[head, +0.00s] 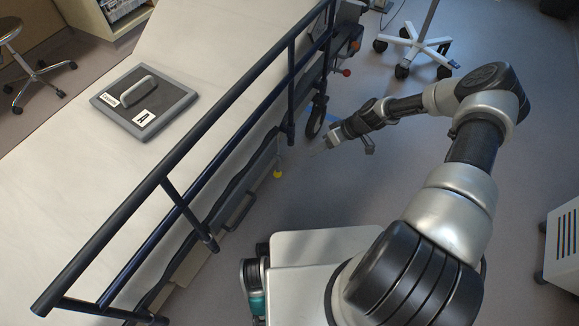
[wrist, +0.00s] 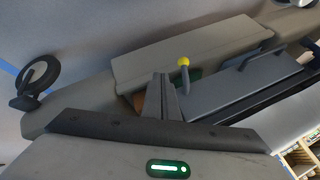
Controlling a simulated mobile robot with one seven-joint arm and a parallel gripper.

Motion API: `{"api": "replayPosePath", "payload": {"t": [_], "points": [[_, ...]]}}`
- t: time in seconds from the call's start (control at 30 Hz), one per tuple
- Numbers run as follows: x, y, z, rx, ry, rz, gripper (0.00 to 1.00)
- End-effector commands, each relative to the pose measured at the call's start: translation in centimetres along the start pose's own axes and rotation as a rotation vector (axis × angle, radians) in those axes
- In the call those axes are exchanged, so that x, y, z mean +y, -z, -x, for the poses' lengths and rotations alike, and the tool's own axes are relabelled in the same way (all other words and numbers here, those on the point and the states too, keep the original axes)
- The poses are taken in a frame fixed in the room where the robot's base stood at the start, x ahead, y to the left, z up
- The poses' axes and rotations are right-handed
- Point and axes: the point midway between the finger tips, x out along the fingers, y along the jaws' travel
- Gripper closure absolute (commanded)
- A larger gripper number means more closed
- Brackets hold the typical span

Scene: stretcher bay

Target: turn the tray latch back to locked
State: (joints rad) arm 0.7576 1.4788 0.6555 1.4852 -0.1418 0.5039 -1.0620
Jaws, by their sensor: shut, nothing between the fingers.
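The latch shows as a yellow knob (head: 277,174) beside the stretcher's near side in the head view. In the wrist view the yellow knob (wrist: 183,62) tops a short grey lever, with a green patch (wrist: 195,75) beside it and a brownish patch (wrist: 138,101) left of the fingers. A grey tray front with a dark handle (wrist: 255,57) lies right of the lever. My gripper (head: 331,142) is right of the knob and apart from it in the head view. Its fingers (wrist: 161,88) are closed together and empty, and partly hide what lies behind them.
A dark side rail (head: 165,178) runs along the stretcher (head: 215,40). A grey framed panel marked A (head: 160,90) lies on top. A caster wheel (head: 315,120) stands behind my gripper. A wheeled pole base (head: 415,43) is at the back. The floor to the right is mostly clear.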

Motion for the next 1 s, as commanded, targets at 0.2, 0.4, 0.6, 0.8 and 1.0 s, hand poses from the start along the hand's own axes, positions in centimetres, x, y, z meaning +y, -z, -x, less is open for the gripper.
{"api": "replayPosePath", "payload": {"t": [0.2,0.4,0.6,0.8,1.0], "points": [[0.0,-0.1,-1.7,-0.002,0.002,0.001,1.0],[0.0,-0.2,-5.8,-0.003,0.003,0.001,1.0],[0.0,-0.2,-10.0,-0.003,0.002,0.0,1.0],[-2.4,-0.1,-11.3,-0.003,0.002,0.002,1.0],[-3.5,-0.1,-11.9,-0.002,0.001,0.001,1.0]]}}
